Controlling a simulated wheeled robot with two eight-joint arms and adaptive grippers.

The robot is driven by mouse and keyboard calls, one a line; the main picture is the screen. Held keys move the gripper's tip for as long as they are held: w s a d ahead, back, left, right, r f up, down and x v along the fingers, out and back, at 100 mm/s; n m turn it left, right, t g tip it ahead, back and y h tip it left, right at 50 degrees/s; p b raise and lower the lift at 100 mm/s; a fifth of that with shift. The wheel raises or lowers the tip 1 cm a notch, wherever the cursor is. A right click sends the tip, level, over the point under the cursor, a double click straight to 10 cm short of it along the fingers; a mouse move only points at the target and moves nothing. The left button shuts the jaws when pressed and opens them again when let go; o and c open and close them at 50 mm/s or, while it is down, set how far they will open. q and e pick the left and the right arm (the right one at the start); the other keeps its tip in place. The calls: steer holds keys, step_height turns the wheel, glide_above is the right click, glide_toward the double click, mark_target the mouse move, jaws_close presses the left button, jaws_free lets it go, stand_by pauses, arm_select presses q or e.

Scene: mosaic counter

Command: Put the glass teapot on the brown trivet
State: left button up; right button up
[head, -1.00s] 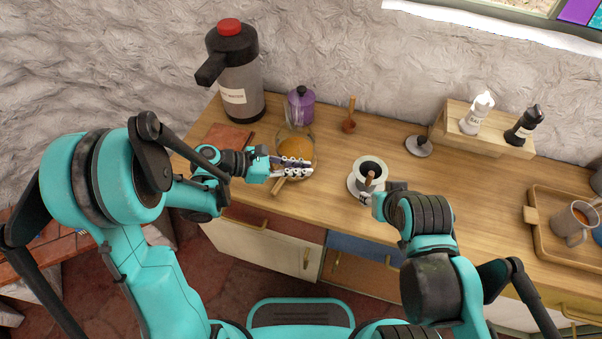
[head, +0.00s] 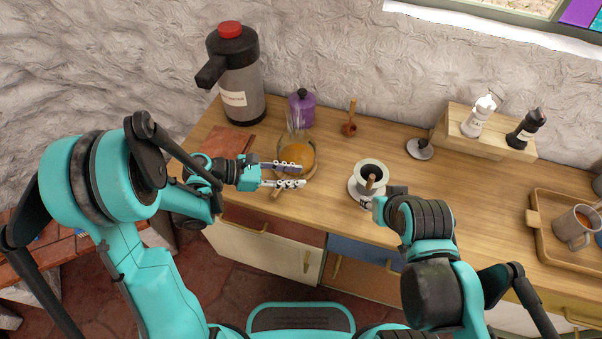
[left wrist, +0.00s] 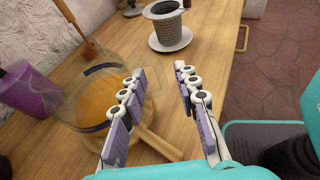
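The glass teapot (head: 298,155), holding orange liquid, stands on the counter right of my left gripper (head: 303,175). Its wooden handle (head: 278,190) points toward the counter's front edge. My left gripper is open, with its two fingers apart. In the left wrist view one finger overlaps the teapot (left wrist: 95,98), and the handle (left wrist: 158,146) shows low between the fingers; I cannot tell whether they touch it. A flat reddish-brown square (head: 230,138), which looks like the trivet, lies left of the teapot, partly hidden by my left arm. My right gripper (head: 388,197) is beside the cup; its fingers are unclear.
A large grey flask (head: 240,90) stands behind the brown square. A purple canister (head: 302,108) is behind the teapot. A grey cup (head: 371,178) on a saucer is to the right. A wooden tray (head: 545,240) with a mug lies at far right.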

arm_select(q)
steer(key=p+v, duration=0.1)
steer(key=v, duration=0.4)
steer(key=shift+a+r, duration=0.1)
